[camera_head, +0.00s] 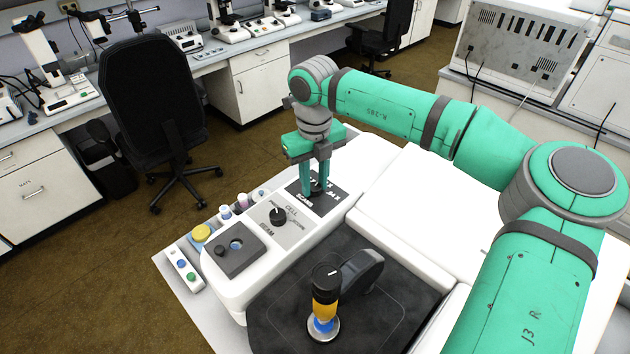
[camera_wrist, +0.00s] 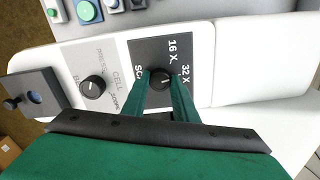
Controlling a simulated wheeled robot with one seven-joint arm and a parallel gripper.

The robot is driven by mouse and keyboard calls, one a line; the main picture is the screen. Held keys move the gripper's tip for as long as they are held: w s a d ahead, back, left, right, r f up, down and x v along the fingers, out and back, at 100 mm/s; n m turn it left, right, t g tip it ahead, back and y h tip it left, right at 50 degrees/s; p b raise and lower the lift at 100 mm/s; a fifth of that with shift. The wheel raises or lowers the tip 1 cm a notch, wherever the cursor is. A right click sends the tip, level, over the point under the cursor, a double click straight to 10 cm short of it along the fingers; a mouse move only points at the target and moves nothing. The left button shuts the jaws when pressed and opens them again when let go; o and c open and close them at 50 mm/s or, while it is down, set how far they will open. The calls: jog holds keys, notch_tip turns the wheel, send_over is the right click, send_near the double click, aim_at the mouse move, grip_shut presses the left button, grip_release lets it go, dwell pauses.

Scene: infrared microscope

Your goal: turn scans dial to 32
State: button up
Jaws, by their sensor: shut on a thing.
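The scans dial (camera_wrist: 160,79) is a round black knob on a dark square panel (camera_wrist: 146,48) of the white microscope. In the wrist view the panel carries the labels "16 X" and "32 X" and part of a word starting "SC". My gripper (camera_wrist: 163,84) is shut on the dial, one green finger on each side of it. A light mark shows on the dial, but its exact setting is hard to read. In the head view my gripper (camera_head: 316,188) points down onto the panel and the fingers hide most of the dial.
A second black knob (camera_head: 277,217) sits on the grey panel beside it, labelled "CELL". A dark block (camera_head: 237,255), coloured buttons and small vials are nearby. The microscope's black stage (camera_head: 385,310) with a yellow-and-black objective (camera_head: 325,292) lies in front. A black chair (camera_head: 155,110) stands behind.

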aim_at(315, 186)
jog(key=shift+m, duration=0.8)
jog(key=o, duration=1.1)
jog(key=shift+c, duration=0.2)
jog(key=shift+r, duration=0.1)
notch_tip(315, 186, up, 11)
jog(key=shift+f, duration=0.2)
